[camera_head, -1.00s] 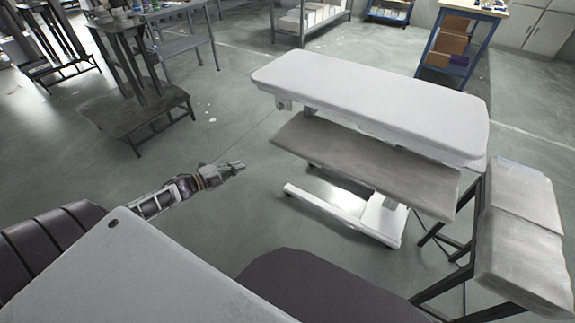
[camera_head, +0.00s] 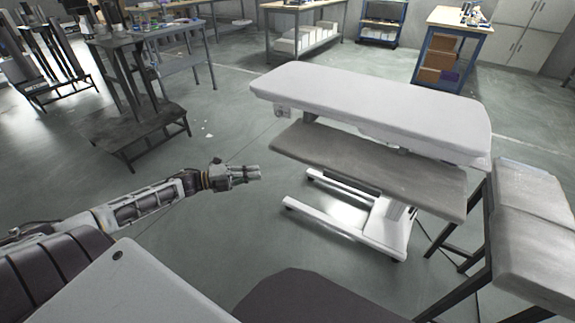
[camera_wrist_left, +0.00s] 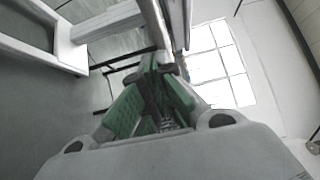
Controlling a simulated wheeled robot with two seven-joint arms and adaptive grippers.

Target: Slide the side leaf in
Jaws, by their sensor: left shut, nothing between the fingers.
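A white lift table (camera_head: 370,103) with a rounded top stands on a white column and base in the head view. A grey side leaf (camera_head: 370,172) shows under the near edge of the top. It sticks out toward me, lower than the top, with a visible gap between them. My left gripper (camera_head: 257,172) is shut and empty, just left of the leaf's left end and apart from it in the picture. In the left wrist view its green-padded fingers (camera_wrist_left: 158,68) are together. My right gripper is not in view.
A grey padded bench (camera_head: 535,225) on dark legs stands close to the right end of the table. A dark stand (camera_head: 140,130) is at the left. Workbenches and a blue shelf cart (camera_head: 442,60) stand at the back. Open floor lies left of the table.

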